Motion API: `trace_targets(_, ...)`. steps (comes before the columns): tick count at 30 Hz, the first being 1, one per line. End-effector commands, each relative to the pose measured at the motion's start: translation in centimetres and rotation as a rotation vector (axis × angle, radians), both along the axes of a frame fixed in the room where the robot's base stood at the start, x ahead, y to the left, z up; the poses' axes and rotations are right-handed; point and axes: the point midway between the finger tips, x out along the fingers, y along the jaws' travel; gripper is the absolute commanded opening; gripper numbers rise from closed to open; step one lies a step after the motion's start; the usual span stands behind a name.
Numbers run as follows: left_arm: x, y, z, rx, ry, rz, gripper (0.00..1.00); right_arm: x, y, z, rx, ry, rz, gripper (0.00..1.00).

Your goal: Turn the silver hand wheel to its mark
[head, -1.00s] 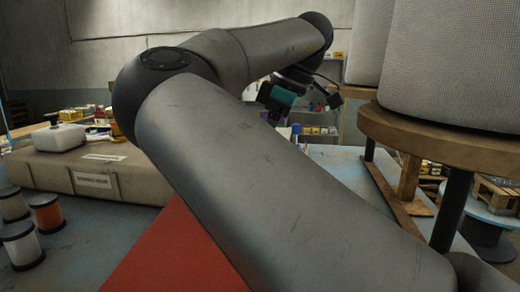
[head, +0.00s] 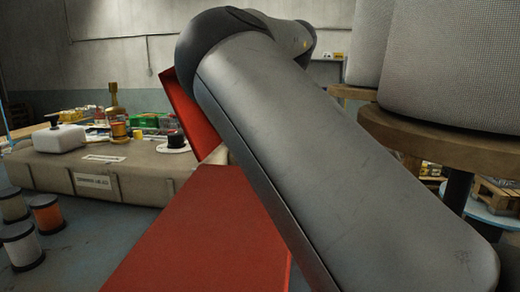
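I cannot make out the silver hand wheel in the head view. My large grey arm (head: 310,140) comes in from the lower right and crosses the middle of the view, hiding much of what lies behind it. Neither of my grippers shows; the far end of this arm is out of sight behind its own links. A long beige housing (head: 130,187) with a label plate (head: 97,183) on its front stands at the left; its right end is hidden behind a red panel and my arm.
A red sloping surface (head: 200,240) fills the lower middle, with a red upright panel (head: 190,110) above. Thread spools (head: 20,246) stand at lower left. A white container (head: 58,139) sits on the housing. Large woven grey cylinders (head: 455,60) stand on brown wooden tops (head: 440,145) at right.

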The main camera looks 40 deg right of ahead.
Motion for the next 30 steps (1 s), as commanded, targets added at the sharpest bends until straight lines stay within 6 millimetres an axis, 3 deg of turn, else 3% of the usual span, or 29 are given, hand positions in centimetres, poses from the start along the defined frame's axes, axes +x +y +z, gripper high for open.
trace_targets(18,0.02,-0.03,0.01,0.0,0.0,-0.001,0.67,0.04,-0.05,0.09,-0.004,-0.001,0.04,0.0)
trace_targets(19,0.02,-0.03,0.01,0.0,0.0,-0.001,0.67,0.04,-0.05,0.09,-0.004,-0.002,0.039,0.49)
trace_targets(26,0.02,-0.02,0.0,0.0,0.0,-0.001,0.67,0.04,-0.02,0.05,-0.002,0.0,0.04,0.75)
trace_targets(30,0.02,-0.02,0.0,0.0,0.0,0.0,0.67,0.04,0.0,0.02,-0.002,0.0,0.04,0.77)
